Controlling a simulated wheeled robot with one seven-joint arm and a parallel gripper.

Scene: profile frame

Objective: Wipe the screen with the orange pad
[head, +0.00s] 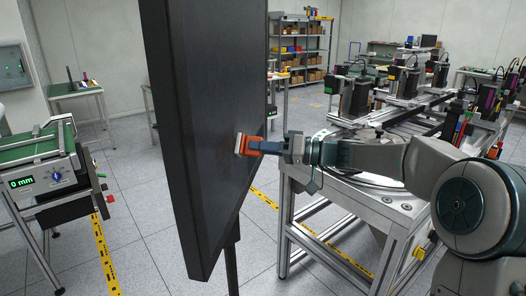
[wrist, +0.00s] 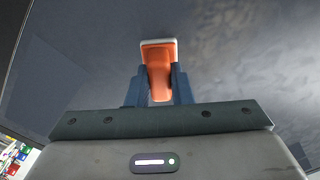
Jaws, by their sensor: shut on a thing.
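The screen (head: 210,130) is a large dark upright panel in the middle of the head view. It also fills most of the wrist view (wrist: 90,60) as a dark grey surface, with a lighter mottled patch at the right. The orange pad (head: 241,144) has a whitish face turned to the screen. It lies at or very near the screen surface; I cannot tell for sure whether it touches. My gripper (head: 262,147) is shut on the orange pad, and in the wrist view its blue fingers stand on both sides of the pad's orange body (wrist: 157,70).
A metal-framed workstation (head: 345,195) with rails and fixtures stands right of the screen, under my arm. A green-topped conveyor (head: 35,150) is at the left. Shelving (head: 300,50) stands behind. Yellow tape (head: 105,255) marks the open tiled floor.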

